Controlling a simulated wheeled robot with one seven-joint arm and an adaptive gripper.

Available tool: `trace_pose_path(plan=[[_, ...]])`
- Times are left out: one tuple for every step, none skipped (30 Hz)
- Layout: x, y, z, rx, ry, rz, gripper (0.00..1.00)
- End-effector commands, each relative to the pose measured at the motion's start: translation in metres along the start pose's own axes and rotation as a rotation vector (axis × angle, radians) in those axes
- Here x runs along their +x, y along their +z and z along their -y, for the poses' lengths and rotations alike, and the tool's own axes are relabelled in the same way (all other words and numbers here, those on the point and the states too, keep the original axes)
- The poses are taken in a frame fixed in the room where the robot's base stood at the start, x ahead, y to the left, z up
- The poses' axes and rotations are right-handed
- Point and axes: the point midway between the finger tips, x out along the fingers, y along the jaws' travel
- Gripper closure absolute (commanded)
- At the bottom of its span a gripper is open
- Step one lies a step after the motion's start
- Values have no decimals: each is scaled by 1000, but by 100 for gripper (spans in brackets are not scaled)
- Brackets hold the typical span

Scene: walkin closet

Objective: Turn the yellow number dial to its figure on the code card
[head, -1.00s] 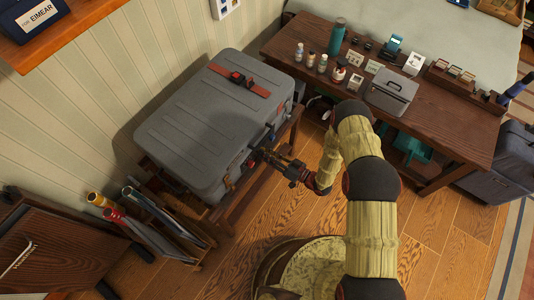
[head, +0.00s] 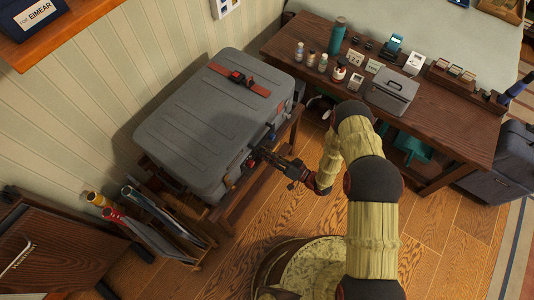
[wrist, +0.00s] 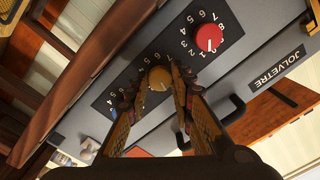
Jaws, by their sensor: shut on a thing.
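The yellow number dial (wrist: 159,79) sits on a black plate with white figures on the grey suitcase (head: 205,125). My gripper (wrist: 157,88) is shut on this dial, one finger on each side, as the wrist view shows. In the head view my gripper (head: 262,154) reaches the suitcase's front side. The dial's pointer and some of its figures are hidden by the fingers.
The suitcase has a black handle (wrist: 234,110) near the dials and a red strap (head: 240,80) on top. The wooden desk (head: 440,125) holds bottles, cards and a grey metal box (head: 391,91).

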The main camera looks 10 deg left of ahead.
Motion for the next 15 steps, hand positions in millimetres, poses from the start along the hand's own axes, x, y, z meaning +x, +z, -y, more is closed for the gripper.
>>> trace_pose_path(plan=[[0,0,-1,41,0,-2,100],[0,0,-1,70,0,-2,100],[0,0,-1,108,-1,-3,100],[0,0,-1,137,-1,-4,100],[0,0,-1,166,-1,-4,100],[0,1,-1,203,-1,-5,100],[0,0,-1,232,-2,-6,100],[0,0,-1,260,-2,-7,100],[0,0,-1,297,-3,-8,100],[0,0,-1,326,-3,-9,100],[0,0,-1,355,-3,-10,100],[0,0,-1,393,-3,-10,100],[0,0,-1,422,-4,-11,100],[0,0,-1,450,-4,-12,100],[0,0,-1,488,-4,-13,100]])
